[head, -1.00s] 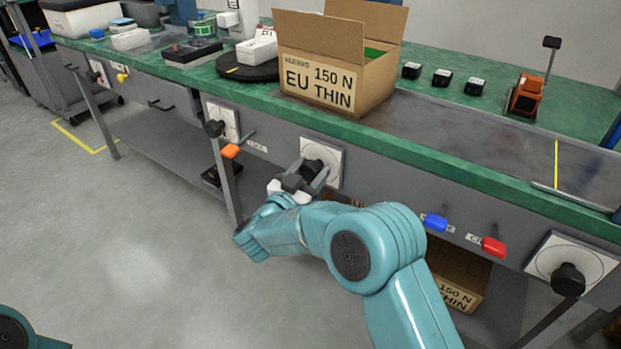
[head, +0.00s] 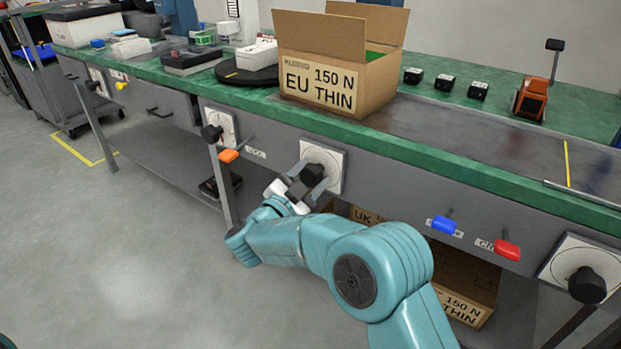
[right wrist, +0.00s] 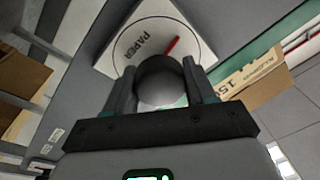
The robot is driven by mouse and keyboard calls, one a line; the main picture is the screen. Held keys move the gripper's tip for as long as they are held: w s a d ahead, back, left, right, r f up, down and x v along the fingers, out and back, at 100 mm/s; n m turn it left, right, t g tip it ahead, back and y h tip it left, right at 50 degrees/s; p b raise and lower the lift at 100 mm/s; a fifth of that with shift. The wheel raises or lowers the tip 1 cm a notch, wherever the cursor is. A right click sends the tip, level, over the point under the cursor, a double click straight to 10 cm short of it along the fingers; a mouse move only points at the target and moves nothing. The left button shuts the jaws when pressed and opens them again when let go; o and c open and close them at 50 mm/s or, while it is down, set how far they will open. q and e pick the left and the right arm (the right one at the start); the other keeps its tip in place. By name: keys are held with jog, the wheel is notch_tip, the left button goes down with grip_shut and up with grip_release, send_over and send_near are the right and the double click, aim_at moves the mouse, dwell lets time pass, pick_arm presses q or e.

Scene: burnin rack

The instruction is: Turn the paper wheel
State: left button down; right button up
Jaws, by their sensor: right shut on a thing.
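The paper wheel is a round black knob (head: 312,174) on a white square dial plate (head: 334,161) on the bench's grey front panel. My right gripper (head: 310,181) is at this knob, its fingers on either side of it. In the right wrist view the dark knob (right wrist: 160,80) sits between the two fingertips of my right gripper (right wrist: 162,88), which is shut on it. Behind it the white dial plate (right wrist: 140,42) shows the word PAPER and a red mark. The knob covers part of the dial. My left gripper is not in view.
Other dial knobs sit on the panel at left (head: 211,133) and right (head: 588,285). An orange lever (head: 228,156), a blue lever (head: 444,225) and a red lever (head: 507,250) stick out. An open carton (head: 335,85) stands on the green bench above. Floor at left is clear.

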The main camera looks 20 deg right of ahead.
dwell(0.3)
jog(key=o, duration=1)
jog(key=shift+o, duration=0.2)
pick_arm(q)
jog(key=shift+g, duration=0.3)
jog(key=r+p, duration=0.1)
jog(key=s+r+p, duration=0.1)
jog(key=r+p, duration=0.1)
jog(key=p, duration=0.1)
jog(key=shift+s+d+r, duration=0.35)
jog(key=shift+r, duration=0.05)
pick_arm(e)
jog(key=v, duration=1.6)
jog(key=shift+s, duration=0.2)
jog(key=shift+a, duration=0.1)
